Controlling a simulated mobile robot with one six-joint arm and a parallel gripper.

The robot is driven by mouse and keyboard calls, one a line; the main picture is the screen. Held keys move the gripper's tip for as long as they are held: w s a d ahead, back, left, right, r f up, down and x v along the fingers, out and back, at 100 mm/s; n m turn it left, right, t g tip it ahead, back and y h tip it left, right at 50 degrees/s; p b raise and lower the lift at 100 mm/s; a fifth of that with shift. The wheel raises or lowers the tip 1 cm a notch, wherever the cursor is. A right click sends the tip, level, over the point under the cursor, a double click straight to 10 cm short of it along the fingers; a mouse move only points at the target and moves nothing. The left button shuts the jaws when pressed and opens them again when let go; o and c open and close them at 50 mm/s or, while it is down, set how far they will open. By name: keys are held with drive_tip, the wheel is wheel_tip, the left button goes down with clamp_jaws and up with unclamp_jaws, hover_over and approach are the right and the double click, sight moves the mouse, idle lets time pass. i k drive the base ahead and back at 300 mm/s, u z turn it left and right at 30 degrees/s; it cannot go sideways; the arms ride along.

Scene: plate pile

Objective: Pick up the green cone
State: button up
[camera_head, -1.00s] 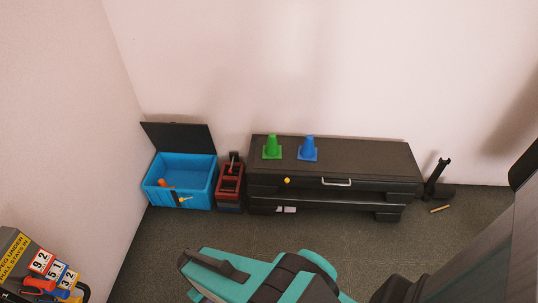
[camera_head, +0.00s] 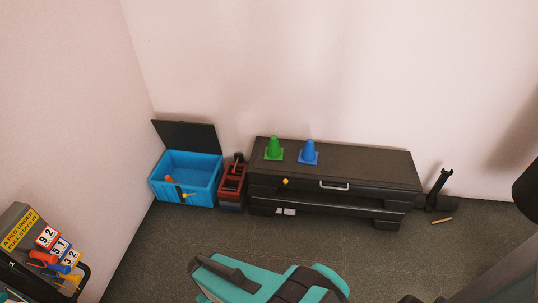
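The green cone (camera_head: 274,150) stands upright on its square base near the left end of the top of a low dark cabinet (camera_head: 370,165). A blue cone (camera_head: 308,153) of similar shape stands upright just to its right, with a small gap between them. A teal and black part of my arm shows at the bottom edge of the picture, well in front of the cabinet. No gripper fingers can be made out, and nothing of mine is near the green cone.
An open blue box (camera_head: 205,191) and a red and black rack (camera_head: 231,186) stand left of the cabinet. A black stand (camera_head: 438,188) and a small stick (camera_head: 442,221) are on its right. A board with numbered tiles (camera_head: 18,227) is at lower left. Carpet before the cabinet looks clear.

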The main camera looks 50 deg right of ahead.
sight(273, 152)
drive_tip(key=z, duration=0.15)
drive_tip(key=i, duration=0.95)
drive_tip(key=u, duration=0.1)
